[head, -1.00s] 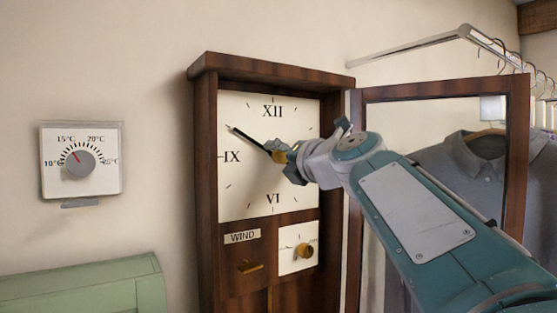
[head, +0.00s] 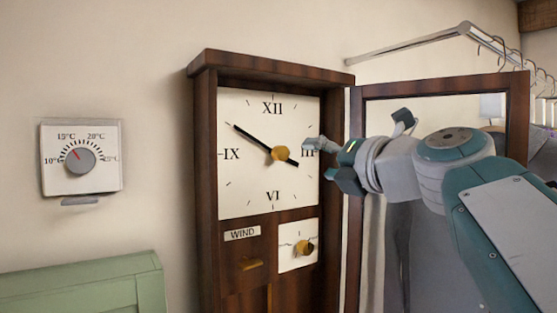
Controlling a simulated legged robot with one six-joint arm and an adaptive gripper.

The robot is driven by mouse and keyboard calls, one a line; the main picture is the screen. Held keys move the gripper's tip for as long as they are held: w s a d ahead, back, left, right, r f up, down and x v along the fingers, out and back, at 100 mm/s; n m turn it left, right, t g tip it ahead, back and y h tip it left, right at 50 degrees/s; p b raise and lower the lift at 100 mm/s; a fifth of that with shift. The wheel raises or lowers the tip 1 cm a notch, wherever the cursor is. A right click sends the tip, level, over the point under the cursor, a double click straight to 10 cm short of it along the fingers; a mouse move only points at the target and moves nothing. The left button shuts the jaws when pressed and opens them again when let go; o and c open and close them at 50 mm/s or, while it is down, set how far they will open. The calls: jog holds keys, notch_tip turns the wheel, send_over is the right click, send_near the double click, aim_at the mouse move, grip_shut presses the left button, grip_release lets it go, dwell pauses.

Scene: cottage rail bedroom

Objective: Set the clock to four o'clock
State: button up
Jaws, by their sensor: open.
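The wall clock (head: 207,180) has a dark wooden case and a white face (head: 245,190) with Roman numerals. Its long thin black hand (head: 250,135) points up-left, near the ten position. A short thick black hand (head: 293,162) points down-right, near the four position. A brass knob (head: 279,153) sits at the hands' centre. My gripper (head: 325,160) is open and empty. It is right of the brass knob, near the face's right edge by the III, apart from the hands and partly covering the numeral.
The clock's glazed door (head: 357,200) stands open to the right, behind my arm. Below the face are a WIND label (head: 242,235), a brass lever (head: 250,265) and a small dial with a brass knob (head: 304,247). A thermostat (head: 80,159) hangs at left, above green furniture (head: 85,290).

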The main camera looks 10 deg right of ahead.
aim_at(283, 154)
jog(key=w+a+m, duration=0.1)
jog(key=w+m, duration=0.2)
jog(key=m, duration=0.5)
jog(key=w+a+m, duration=0.1)
jog(key=w+m, duration=0.3)
jog(key=m, duration=0.5)
jog(key=w+a+m, duration=0.1)
jog(key=w+m, duration=0.3)
jog(key=m, duration=0.5)
jog(key=shift+w+a+r, duration=0.1)
jog(key=shift+a+r, duration=0.05)
jog(key=shift+a, duration=0.05)
dwell(0.4)
